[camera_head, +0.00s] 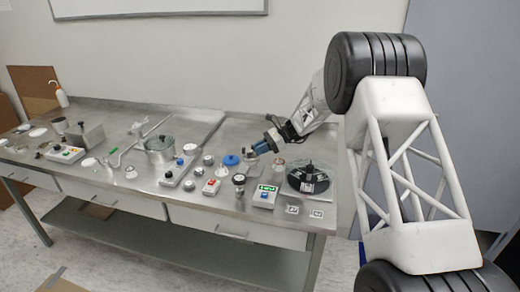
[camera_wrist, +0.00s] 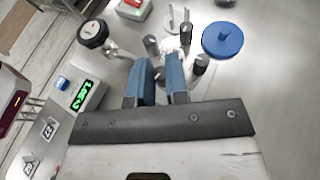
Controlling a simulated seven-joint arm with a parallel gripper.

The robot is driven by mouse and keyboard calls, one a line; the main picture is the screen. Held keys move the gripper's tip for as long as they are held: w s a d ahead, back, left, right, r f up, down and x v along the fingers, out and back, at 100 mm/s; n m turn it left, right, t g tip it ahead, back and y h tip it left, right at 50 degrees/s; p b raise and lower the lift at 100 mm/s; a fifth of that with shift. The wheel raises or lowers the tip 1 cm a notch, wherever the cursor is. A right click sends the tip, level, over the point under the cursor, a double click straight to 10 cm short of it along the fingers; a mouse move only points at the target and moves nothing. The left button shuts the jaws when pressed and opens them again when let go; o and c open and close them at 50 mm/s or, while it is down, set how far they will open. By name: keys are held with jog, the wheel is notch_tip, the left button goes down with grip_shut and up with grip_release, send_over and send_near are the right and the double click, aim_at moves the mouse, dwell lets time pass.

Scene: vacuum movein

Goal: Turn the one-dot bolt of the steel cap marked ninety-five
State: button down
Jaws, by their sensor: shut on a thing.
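In the wrist view my gripper (camera_wrist: 158,62) has two blue fingers closed around a small dark bolt (camera_wrist: 159,74) with a pale mark on top. The mark is too small to read as dots. Other dark bolts (camera_wrist: 152,45) stand close by, around a bright steel cap (camera_wrist: 172,46) that my fingers partly cover. No number on the cap is legible. In the head view my gripper (camera_head: 264,147) reaches down to the table beside the blue disc, and the cap there is too small to make out.
A blue disc (camera_wrist: 222,40) lies right of the cap. A box with a green display (camera_wrist: 88,95) and a black round gauge (camera_wrist: 93,33) stand to the left. In the head view a black wheel-like device (camera_head: 308,178) sits near the table's right end.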

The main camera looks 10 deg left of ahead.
jog(key=c, duration=1.1)
grip_release()
jog(key=v, duration=0.7)
jog(key=shift+w+d+r, duration=0.15)
jog(key=shift+w+d, duration=0.1)
jog(key=shift+d, duration=0.05)
